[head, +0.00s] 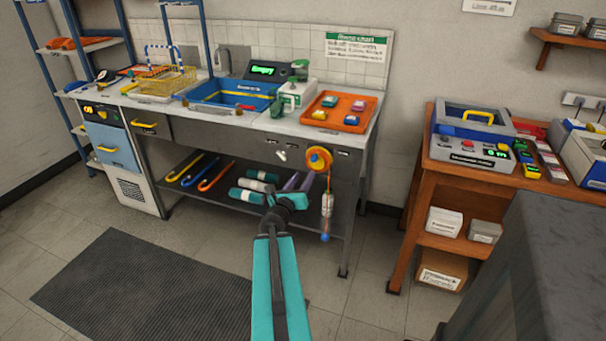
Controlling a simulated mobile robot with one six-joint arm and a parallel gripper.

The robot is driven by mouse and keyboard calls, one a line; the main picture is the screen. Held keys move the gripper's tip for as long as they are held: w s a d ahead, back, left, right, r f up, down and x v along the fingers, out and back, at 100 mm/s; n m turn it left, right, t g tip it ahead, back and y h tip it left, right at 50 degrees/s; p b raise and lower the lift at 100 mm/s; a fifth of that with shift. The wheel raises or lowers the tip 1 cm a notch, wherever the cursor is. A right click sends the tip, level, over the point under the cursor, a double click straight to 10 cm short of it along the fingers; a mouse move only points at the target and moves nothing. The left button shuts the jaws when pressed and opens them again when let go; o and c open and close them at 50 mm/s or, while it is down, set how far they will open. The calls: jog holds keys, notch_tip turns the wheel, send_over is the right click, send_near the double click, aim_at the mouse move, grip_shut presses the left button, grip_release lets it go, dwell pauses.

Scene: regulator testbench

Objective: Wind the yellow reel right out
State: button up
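A yellow-orange reel (319,159) is mounted on the front face of the steel bench, near its right end. A cord runs down from the reel to a hanging pale cylinder (327,205) with a blue tip. My teal arm reaches up from the bottom of the view. My gripper (298,183) is at its far end, small and partly hidden by the wrist, below and left of the reel in the picture. It appears apart from the reel. I cannot make out whether its fingers are open or shut.
The steel bench (295,127) carries a blue basin (228,95) and an orange tray (338,112). Its lower shelf holds hooked tools and teal-and-white rolls. A wooden bench (420,190) stands to the right. A dark mat (130,285) lies on the open floor at left.

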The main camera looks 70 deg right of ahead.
jog(key=shift+a+p, duration=0.9)
jog(key=shift+p, duration=1.5)
